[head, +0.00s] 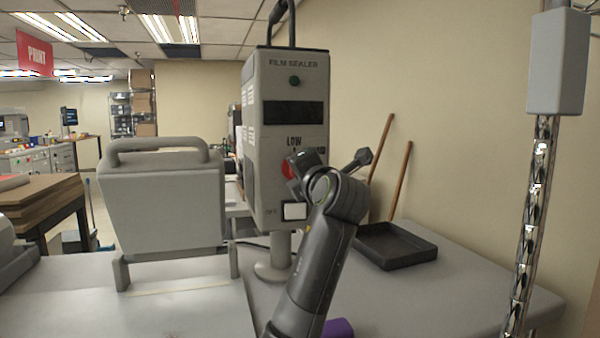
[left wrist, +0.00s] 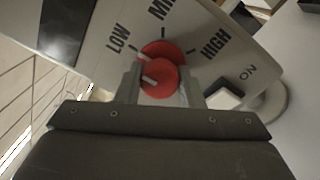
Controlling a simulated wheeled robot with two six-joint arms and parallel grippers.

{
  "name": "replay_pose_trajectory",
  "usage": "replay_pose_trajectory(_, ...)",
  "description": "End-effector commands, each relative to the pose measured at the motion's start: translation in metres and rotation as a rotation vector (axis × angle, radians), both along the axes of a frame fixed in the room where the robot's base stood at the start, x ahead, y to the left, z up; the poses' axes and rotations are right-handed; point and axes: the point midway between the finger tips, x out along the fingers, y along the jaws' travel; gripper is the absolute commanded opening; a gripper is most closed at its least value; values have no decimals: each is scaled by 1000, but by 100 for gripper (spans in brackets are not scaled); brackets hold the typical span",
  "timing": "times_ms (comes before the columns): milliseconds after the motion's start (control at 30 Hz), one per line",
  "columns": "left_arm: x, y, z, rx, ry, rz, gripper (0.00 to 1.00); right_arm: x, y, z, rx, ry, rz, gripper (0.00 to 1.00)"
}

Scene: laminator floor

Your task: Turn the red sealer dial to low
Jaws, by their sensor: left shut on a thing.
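The film sealer (head: 262,130) is a tall grey box on a post, with LOW lettering on its front. Its red dial (head: 287,168) is mostly hidden by my left gripper (head: 298,172) in the head view. In the left wrist view the red dial (left wrist: 167,50) sits between LOW, MID and HIGH marks, with the fingers of my left gripper (left wrist: 160,86) on either side of its knob, shut on it. The dial's white line points up-left, close to the LOW tick. My right gripper is not in view.
A white switch (head: 294,211) marked ON in the wrist view is just below the dial. A grey handled machine (head: 162,205) stands left of the sealer. A black tray (head: 396,246) lies right. A chrome post (head: 533,220) rises at far right.

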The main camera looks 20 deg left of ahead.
Motion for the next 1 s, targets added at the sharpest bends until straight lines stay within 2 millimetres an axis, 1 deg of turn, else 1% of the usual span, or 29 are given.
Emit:
replay_pose_trajectory(167, 0, 0, 1, 0, -2, 0, 11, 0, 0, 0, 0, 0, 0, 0)
replay_pose_trajectory(200, 0, 0, 1, 0, -2, 0, 38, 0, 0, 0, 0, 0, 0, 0)
replay_pose_trajectory(333, 0, 0, 1, 0, -2, 1, 55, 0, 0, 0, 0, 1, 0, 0)
replay_pose_trajectory(600, 0, 0, 0, 0, -1, 0, 55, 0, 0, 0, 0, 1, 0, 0)
replay_pose_trajectory(733, -7, -6, -1, 1, -2, -2, 55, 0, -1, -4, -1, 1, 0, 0)
replay_pose_trajectory(867, -24, -18, -4, -2, -3, -5, 55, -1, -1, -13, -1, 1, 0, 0)
replay_pose_trajectory(1000, -52, -38, -6, -4, -5, -7, 55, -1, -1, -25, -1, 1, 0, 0)
